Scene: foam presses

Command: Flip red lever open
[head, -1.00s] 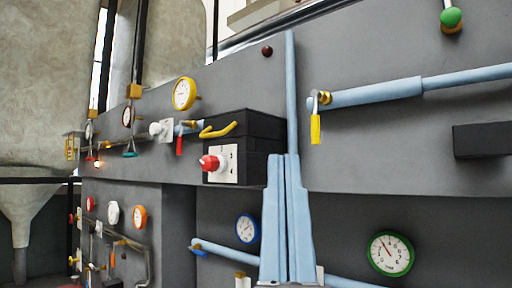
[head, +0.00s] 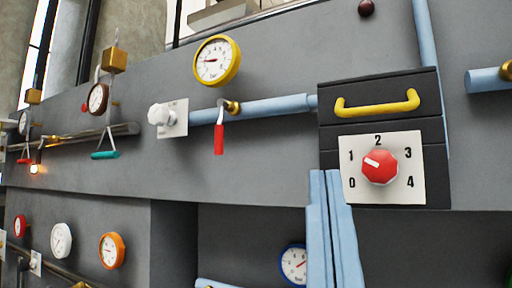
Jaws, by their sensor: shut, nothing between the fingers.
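The red lever (head: 219,138) hangs straight down from a brass valve fitting (head: 231,107) on a light blue horizontal pipe (head: 275,108). The pipe runs between a white knob (head: 160,115) on the left and a black box on the right. The lever's handle lies across the pipe's direction. Nothing covers it in the head view. My gripper is not in view.
The black box (head: 340,158) has a yellow handle (head: 378,104) and a red dial (head: 379,167). A yellow gauge (head: 217,61) sits above the lever. Pale blue upright bars (head: 335,235) stand in front, lower right of it. A teal lever (head: 105,155) hangs farther left.

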